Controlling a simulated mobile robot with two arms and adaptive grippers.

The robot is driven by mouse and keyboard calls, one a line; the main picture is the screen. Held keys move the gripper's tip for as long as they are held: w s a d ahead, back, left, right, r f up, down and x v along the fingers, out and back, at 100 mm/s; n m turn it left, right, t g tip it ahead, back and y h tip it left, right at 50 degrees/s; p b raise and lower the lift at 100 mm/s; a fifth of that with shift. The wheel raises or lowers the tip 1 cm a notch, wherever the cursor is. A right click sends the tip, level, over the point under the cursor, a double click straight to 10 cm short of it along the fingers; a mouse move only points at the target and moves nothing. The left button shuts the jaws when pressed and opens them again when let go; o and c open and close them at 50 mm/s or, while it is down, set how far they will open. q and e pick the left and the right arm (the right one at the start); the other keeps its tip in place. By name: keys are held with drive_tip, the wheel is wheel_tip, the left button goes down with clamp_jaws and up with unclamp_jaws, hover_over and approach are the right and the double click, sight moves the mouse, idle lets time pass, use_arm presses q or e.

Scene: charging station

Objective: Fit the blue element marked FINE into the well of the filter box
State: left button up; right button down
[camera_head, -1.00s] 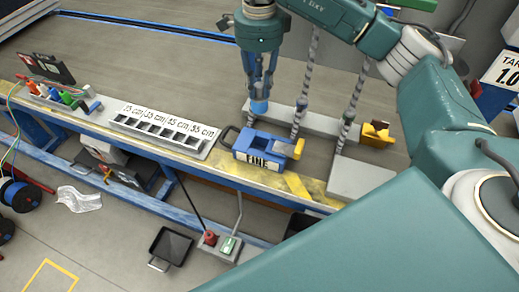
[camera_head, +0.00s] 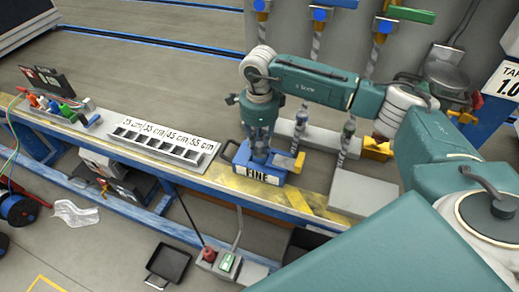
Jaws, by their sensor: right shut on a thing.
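The blue filter box (camera_head: 239,163), with a white FINE label (camera_head: 257,174) on its front, stands on the long bench. My right gripper (camera_head: 261,147) points down at the box's open top, its fingers at or inside the opening. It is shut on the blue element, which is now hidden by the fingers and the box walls. I cannot tell how deep the element sits in the well. A yellow part (camera_head: 298,162) sits at the box's right side. My left gripper is not in view.
A white length gauge block (camera_head: 155,145) with several slots lies left of the box. Coloured connectors (camera_head: 58,108) stand at the bench's left end. Vertical rods (camera_head: 301,122) and a yellow fixture (camera_head: 377,148) stand behind and right of the box.

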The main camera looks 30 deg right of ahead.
drive_tip(key=shift+f, duration=1.2)
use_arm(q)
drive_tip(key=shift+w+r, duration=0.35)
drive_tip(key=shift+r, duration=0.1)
use_arm(e)
drive_tip(key=shift+f, duration=0.1)
drive_tip(key=c, duration=1.7)
unclamp_jaws()
drive_tip(key=shift+o, duration=0.7)
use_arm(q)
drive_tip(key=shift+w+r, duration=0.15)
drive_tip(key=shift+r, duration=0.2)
use_arm(e)
drive_tip(key=shift+r, duration=0.2)
